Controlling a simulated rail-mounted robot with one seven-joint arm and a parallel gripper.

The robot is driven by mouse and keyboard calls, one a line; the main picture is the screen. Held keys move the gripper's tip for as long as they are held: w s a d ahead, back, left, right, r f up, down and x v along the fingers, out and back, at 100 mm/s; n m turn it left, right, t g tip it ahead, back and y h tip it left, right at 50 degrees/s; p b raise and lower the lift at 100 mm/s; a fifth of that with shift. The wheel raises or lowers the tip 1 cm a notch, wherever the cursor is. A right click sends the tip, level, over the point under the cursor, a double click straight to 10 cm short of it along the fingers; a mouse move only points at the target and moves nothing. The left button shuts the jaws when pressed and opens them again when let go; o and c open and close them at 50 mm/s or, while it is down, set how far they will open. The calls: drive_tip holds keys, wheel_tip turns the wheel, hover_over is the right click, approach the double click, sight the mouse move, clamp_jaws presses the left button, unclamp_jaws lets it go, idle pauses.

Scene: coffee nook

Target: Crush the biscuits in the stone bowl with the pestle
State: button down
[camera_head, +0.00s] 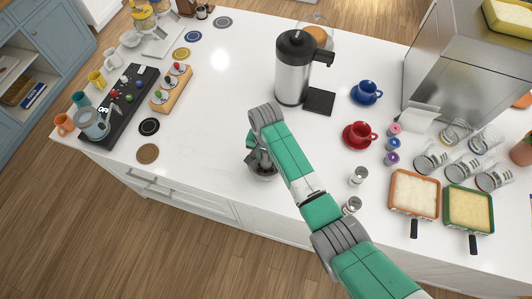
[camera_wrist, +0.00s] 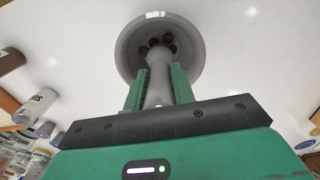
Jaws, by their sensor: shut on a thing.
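The stone bowl (camera_wrist: 126,47) is round and grey, with several dark brown biscuits (camera_wrist: 168,40) in its bottom, in the wrist view. My gripper (camera_wrist: 160,72) is shut on the pale grey pestle (camera_wrist: 157,92), with one green finger on each side of it. The pestle points into the bowl beside the biscuits; I cannot tell whether it touches them. In the head view the bowl (camera_head: 264,174) stands near the counter's front edge, partly hidden by my gripper (camera_head: 255,158) above it.
A steel dispenser (camera_head: 292,75) stands behind the bowl. A red cup (camera_head: 358,134) and two shakers (camera_head: 358,175) (camera_head: 351,205) are to the right, with square pans (camera_head: 414,192) beyond. A black coaster (camera_head: 149,127) lies left. The counter between coaster and bowl is clear.

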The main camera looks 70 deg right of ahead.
drive_tip(key=shift+f+b, duration=0.65)
drive_tip(key=shift+f, duration=0.35)
drive_tip(key=shift+r, duration=0.1)
wheel_tip(320, 180, up, 4)
drive_tip(key=p, duration=0.4)
drive_tip(key=shift+f, duration=0.3)
drive_tip(key=shift+f, duration=0.15)
drive_tip(key=shift+f+b, duration=1.35)
drive_tip(key=shift+f, duration=0.25)
drive_tip(key=shift+r, duration=0.1)
wheel_tip(320, 180, up, 3)
drive_tip(key=p, duration=0.3)
drive_tip(key=shift+r+p, duration=0.15)
drive_tip(key=shift+p, duration=0.2)
